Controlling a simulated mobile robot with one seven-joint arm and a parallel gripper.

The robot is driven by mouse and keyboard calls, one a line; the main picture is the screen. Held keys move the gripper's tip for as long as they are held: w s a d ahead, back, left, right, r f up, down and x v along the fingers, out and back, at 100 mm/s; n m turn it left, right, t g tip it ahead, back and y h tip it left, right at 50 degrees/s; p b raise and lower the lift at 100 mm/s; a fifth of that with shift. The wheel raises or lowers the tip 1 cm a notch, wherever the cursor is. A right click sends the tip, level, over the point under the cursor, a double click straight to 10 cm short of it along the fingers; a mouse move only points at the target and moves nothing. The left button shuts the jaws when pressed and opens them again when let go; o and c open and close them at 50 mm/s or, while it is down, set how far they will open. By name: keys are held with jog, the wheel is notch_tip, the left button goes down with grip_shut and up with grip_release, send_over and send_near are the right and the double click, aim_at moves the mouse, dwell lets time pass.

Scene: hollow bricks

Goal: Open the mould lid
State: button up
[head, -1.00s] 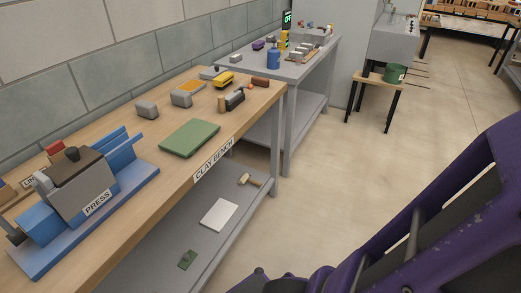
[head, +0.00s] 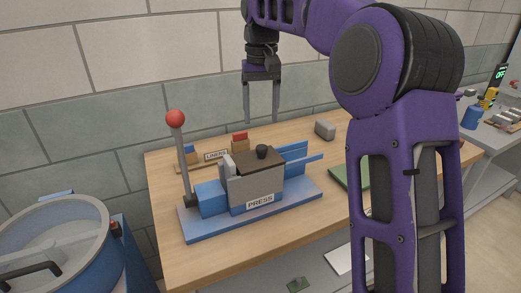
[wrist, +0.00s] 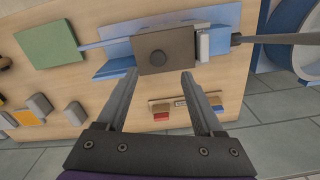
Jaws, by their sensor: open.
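The mould lid (head: 247,162) is a dark brown plate with a black knob (head: 262,151) on top. It lies flat on the grey mould box (head: 257,188) of the blue press (head: 215,226), which carries a PRESS label. My gripper (head: 262,120) points down above and slightly behind the lid, apart from it, with its two fingers spread and nothing between them.
A lever with a red ball (head: 175,119) stands upright at the press's left end. Behind the press is a liners rack (head: 216,155) with red and blue pieces. A grey block (head: 325,130) and green mat (head: 349,178) lie to the right. A blue drum (head: 60,245) stands left of the bench.

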aim_at(260, 147)
notch_tip(260, 147, down, 11)
jog(key=shift+w+r+b, duration=0.15)
jog(key=shift+b, duration=0.8)
grip_shut()
jog(key=shift+a+r, duration=0.1)
dwell(0.6)
